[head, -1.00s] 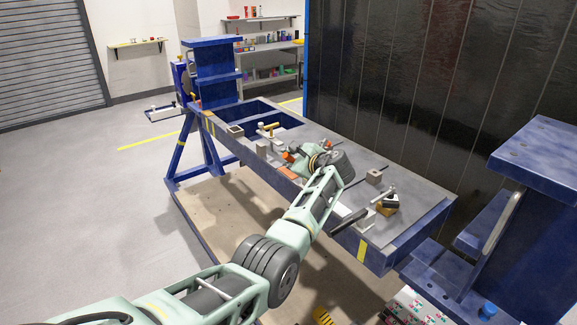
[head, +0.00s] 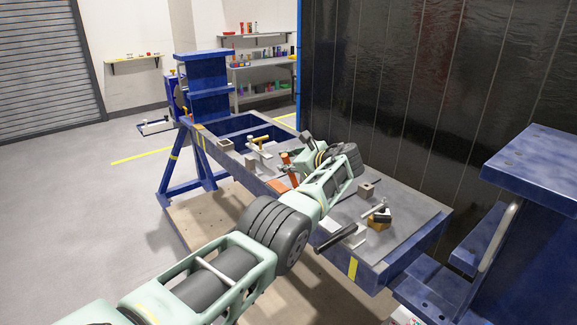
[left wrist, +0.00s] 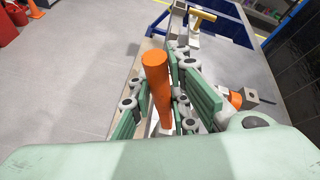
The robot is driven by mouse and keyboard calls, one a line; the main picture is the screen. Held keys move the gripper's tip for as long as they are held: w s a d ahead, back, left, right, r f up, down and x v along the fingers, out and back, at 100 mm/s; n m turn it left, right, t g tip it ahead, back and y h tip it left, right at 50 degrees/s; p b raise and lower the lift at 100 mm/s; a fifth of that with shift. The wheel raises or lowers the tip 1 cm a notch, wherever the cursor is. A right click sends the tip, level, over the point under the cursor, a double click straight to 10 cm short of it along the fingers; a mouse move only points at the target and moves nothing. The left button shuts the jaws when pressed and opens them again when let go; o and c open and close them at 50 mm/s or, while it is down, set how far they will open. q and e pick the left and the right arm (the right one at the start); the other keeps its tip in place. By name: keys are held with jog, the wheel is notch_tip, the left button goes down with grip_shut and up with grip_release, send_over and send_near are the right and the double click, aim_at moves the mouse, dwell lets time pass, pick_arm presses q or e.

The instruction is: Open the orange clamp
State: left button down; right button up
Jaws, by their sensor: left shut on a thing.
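The orange clamp's handle (head: 287,159) stands up, slightly tilted, near the front edge of the table. In the left wrist view the handle (left wrist: 158,90) is a thick orange bar between the green finger pads. My left gripper (head: 298,157) is shut on this handle. The left wrist view shows the gripper's fingers (left wrist: 163,105) on both sides of it. The clamp's base is mostly hidden by the fingers and handle. My right gripper is not in view.
The blue-framed jig table (head: 400,222) holds a yellow-topped T-handle (head: 258,140), a small grey block (head: 367,190) and another clamp-like fixture (head: 378,218) on the right. A blue upright (head: 540,190) stands at right.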

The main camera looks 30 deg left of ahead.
pick_arm(q)
jog(key=shift+a, duration=0.1)
jog(key=c, duration=1.7)
grip_release()
jog(key=shift+o, duration=0.2)
jog(key=shift+d+r, duration=0.25)
jog(key=shift+d, duration=0.3)
jog(key=v, duration=1)
jog(key=shift+s+d, duration=0.25)
jog(key=shift+d, duration=0.1)
